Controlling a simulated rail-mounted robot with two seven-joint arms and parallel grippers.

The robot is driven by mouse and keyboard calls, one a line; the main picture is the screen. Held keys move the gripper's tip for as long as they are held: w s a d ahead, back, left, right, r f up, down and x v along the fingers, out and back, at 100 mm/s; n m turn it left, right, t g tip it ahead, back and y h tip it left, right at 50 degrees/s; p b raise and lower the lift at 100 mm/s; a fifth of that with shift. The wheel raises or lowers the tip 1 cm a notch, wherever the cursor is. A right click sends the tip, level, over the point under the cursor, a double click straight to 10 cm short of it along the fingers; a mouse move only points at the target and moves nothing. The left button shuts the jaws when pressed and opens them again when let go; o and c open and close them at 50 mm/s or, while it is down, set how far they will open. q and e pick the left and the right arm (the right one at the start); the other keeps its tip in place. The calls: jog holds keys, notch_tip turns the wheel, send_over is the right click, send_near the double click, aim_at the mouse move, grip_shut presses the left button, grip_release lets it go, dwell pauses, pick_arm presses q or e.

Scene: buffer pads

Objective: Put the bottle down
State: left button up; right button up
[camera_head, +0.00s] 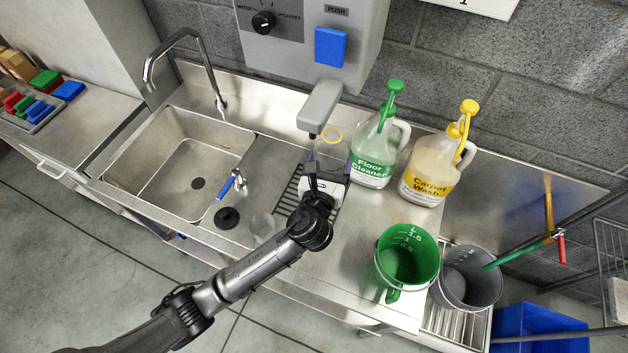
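A clear bottle (331,153) with a yellow ring at its top is under the spout of the wall dispenser, above the drain grate (290,196). My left gripper (328,178) has its fingers on either side of the bottle and appears shut on it. The gripper's own body hides the lower part of the bottle, so I cannot tell whether its base touches the grate. My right gripper is not in view.
The dispenser (322,106) with its blue push button hangs close above the bottle. Floor cleaner (372,160) and carpet wash (428,178) jugs stand just right. A green bucket (407,255) is at front right; the sink (180,165) is left. Steel counter between grate and bucket is clear.

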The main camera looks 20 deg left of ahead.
pick_arm(q)
jog(key=w+d+f, duration=0.2)
jog(key=d+f, duration=0.2)
jog(key=f, duration=0.2)
jog(key=w+a+f+b, duration=0.3)
jog(key=a+f, duration=0.7)
jog(key=f, duration=0.1)
jog(key=shift+w+f+b, duration=0.3)
jog(key=shift+f+b, duration=0.05)
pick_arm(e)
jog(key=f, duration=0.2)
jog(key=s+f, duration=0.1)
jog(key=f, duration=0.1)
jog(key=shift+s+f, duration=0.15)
pick_arm(q)
jog(key=shift+a, duration=0.1)
jog(key=shift+f, duration=0.2)
jog(key=o, duration=0.9)
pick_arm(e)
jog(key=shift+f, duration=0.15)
